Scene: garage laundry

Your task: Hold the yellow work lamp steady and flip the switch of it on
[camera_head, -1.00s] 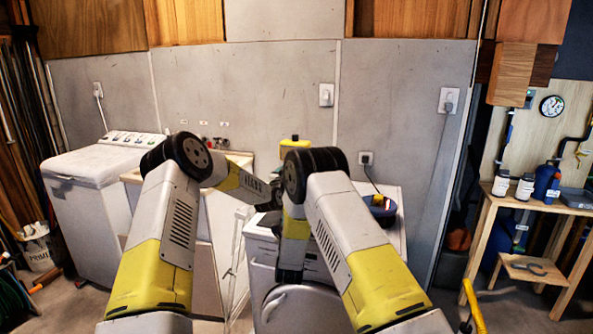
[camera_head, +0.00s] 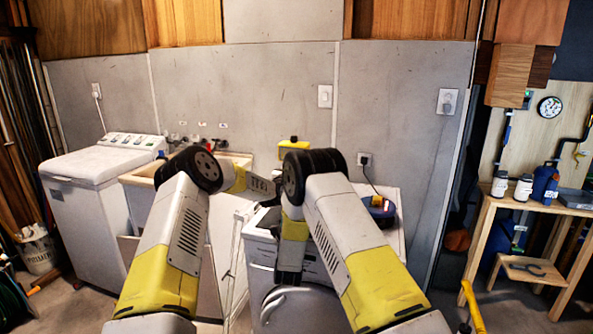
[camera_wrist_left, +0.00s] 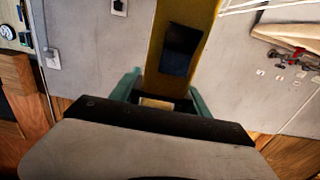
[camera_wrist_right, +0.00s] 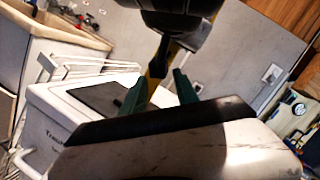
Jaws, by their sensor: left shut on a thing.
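The yellow work lamp shows its yellow top (camera_head: 293,142) just above my right arm in the head view; most of it is hidden behind my arms. In the left wrist view its yellow body (camera_wrist_left: 209,35) with a dark panel fills the upper middle. My left gripper (camera_wrist_left: 160,88) is shut on it, a finger on each side. In the right wrist view my right gripper (camera_wrist_right: 159,77) has its fingers apart. A narrow yellow and black part shows between and beyond them; I cannot tell whether they touch it. The lamp's switch cannot be made out clearly.
A white machine (camera_head: 260,250) stands below my grippers, with a dark blue and yellow object (camera_head: 380,210) on its right side. A sink (camera_head: 150,178) and a white washer (camera_head: 85,190) are to the left. A wooden workbench (camera_head: 500,205) is at the right.

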